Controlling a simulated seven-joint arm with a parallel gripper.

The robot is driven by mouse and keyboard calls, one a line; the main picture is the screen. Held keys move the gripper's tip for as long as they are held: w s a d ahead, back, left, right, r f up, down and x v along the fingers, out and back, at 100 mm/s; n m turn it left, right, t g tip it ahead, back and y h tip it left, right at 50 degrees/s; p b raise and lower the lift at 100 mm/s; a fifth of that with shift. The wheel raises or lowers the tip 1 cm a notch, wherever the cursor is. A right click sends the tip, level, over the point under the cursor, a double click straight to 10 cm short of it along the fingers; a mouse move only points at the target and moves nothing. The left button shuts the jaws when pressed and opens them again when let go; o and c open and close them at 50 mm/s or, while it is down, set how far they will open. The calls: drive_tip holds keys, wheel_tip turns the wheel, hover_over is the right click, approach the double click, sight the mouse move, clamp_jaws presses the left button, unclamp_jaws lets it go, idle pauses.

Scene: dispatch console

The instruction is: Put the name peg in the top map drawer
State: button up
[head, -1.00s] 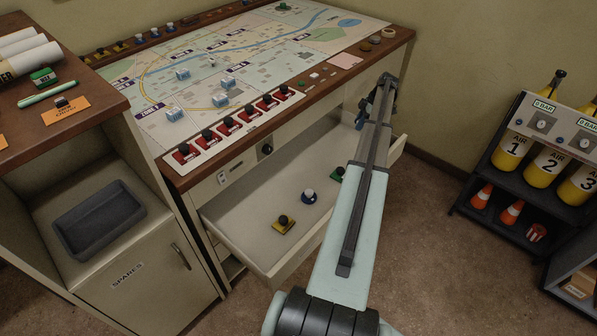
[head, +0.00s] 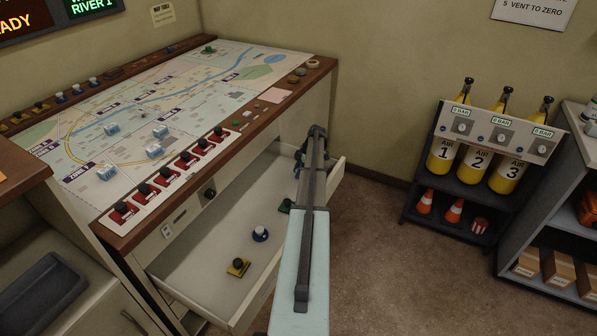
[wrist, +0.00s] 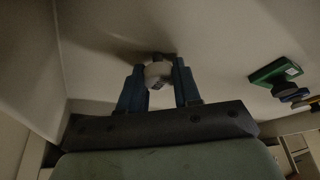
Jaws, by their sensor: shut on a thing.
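The open map drawer (head: 205,246) is the one directly under the map top, pulled out. My gripper (wrist: 158,80) is shut on a small whitish, round-ended thing (wrist: 157,70), likely the name peg; no name can be read on it. In the wrist view it is just above or touching the pale drawer floor; I cannot tell which. In the head view my arm reaches over the drawer's right end and hides the fingertips and the held thing.
In the drawer lie a yellow-based peg (head: 238,267), a blue and white peg (head: 260,234) and a green peg (head: 286,205), partly behind my arm. The green one also shows right of my gripper in the wrist view (wrist: 275,72). The air-bottle rack (head: 470,190) stands apart at right.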

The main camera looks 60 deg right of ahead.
drive_tip(key=shift+f, duration=0.1)
drive_tip(key=o, duration=1)
drive_tip(key=v, duration=1.2)
